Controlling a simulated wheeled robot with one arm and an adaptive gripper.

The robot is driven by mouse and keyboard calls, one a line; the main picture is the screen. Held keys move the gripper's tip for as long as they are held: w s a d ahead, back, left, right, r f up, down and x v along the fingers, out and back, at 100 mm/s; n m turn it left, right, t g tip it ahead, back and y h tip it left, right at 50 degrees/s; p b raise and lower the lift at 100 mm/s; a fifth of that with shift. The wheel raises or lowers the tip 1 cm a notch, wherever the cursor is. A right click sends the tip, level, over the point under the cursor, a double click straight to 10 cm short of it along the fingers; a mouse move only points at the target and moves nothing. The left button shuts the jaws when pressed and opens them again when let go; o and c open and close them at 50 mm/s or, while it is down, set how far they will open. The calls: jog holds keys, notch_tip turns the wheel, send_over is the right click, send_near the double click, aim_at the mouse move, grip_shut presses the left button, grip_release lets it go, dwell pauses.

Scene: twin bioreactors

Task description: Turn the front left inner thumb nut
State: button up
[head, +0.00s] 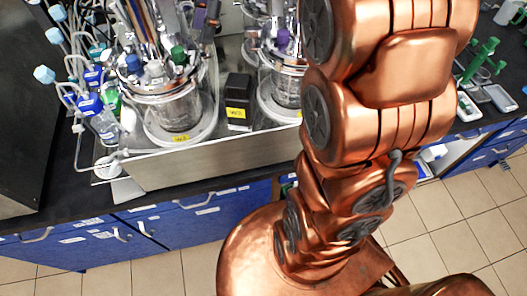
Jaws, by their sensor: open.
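Two glass bioreactors stand side by side on a metal-fronted unit (220,160). The left bioreactor (178,115) shows its glass vessel, metal lid rim, and a crowd of tubes and coloured caps on top. The right bioreactor (284,88) is partly covered by my copper arm. Thumb nuts on the lids are too small to tell apart here, so I cannot pick out the front left inner one. My gripper is not in view; only links of my arm show, in front and to the right of the bioreactors.
A black box with a yellow label (238,103) stands between the vessels. Bottles with blue caps (90,102) and tubing crowd the left side. A green pipette stand (480,60) is at the far right. Blue drawers (190,222) front the bench.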

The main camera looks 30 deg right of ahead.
jog(key=shift+b+v, duration=0.6)
jog(key=shift+v, duration=2.8)
jog(key=s+a+f+n+g+h+b, duration=0.1)
jog(key=s+f+n+b, duration=0.3)
jog(key=s+f+n, duration=0.4)
jog(key=s+a+f+n+g+h+b, duration=0.1)
jog(key=s+a+f+n+h+b, duration=0.1)
jog(key=s+f+n, duration=0.7)
jog(key=shift+s+a+f+h+b, duration=0.2)
jog(key=shift+s+f+b, duration=0.3)
jog(key=shift+s+f, duration=1.65)
jog(key=shift+s+a+f+h+b, duration=0.1)
jog(key=shift+s+f+h+b, duration=0.35)
jog(key=shift+f, duration=3.15)
jog(key=shift+s, duration=0.25)
